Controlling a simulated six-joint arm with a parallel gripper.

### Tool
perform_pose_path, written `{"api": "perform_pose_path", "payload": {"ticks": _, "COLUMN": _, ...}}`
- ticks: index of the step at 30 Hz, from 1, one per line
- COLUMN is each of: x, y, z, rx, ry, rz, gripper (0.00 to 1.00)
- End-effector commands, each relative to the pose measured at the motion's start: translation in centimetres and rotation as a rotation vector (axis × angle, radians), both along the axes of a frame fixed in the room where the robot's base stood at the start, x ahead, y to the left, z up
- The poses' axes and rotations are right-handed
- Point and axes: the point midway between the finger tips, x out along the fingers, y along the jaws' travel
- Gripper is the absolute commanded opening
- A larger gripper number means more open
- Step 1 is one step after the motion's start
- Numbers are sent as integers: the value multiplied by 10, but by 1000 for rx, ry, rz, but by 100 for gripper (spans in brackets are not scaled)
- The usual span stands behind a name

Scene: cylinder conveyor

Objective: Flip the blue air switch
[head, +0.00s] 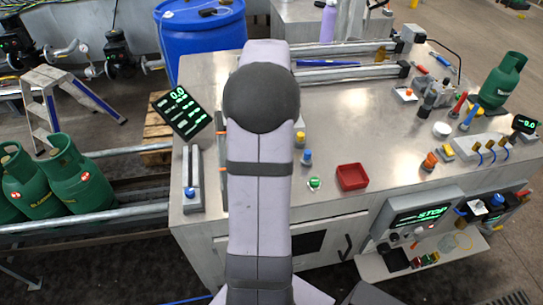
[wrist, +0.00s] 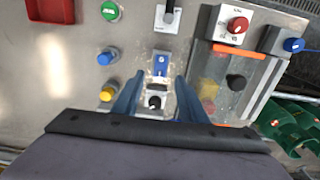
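The blue switch (wrist: 160,65) sits on a small pale plate on the metal bench top in the wrist view. My gripper (wrist: 158,86) is open, with its two blue-grey fingers spread apart and nothing held between them. The fingertips reach toward the near side of the blue switch. A black-knobbed switch (wrist: 154,102) on a white plate lies between the fingers as seen from above. I cannot tell how far the fingertips are above the bench. In the head view, my arm hides the gripper and the blue switch.
Green (wrist: 110,10), blue (wrist: 107,57) and yellow (wrist: 106,93) buttons stand left of the fingers. Another black switch (wrist: 170,14) lies beyond. A red-knob box (wrist: 236,25) and clear-covered unit (wrist: 222,85) are close on the right. A red tray (head: 352,177) sits farther off.

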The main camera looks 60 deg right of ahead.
Motion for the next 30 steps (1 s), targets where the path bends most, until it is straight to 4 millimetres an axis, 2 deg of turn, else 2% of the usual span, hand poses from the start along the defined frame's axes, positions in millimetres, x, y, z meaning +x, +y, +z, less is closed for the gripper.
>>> {"api": "perform_pose_path", "payload": {"ticks": 15, "x": 0, "y": 1, "z": -58, "rx": 2, "ry": 2, "rz": 0, "gripper": 39}}
{"api": "perform_pose_path", "payload": {"ticks": 21, "x": 0, "y": 1, "z": -68, "rx": 1, "ry": 1, "rz": 0, "gripper": 39}}
{"api": "perform_pose_path", "payload": {"ticks": 28, "x": 0, "y": 1, "z": -68, "rx": 1, "ry": 1, "rz": 0, "gripper": 39}}
{"api": "perform_pose_path", "payload": {"ticks": 29, "x": 0, "y": 1, "z": -68, "rx": 1, "ry": 1, "rz": 0, "gripper": 34}}
{"api": "perform_pose_path", "payload": {"ticks": 30, "x": 0, "y": 1, "z": -68, "rx": 1, "ry": 1, "rz": 0, "gripper": 25}}
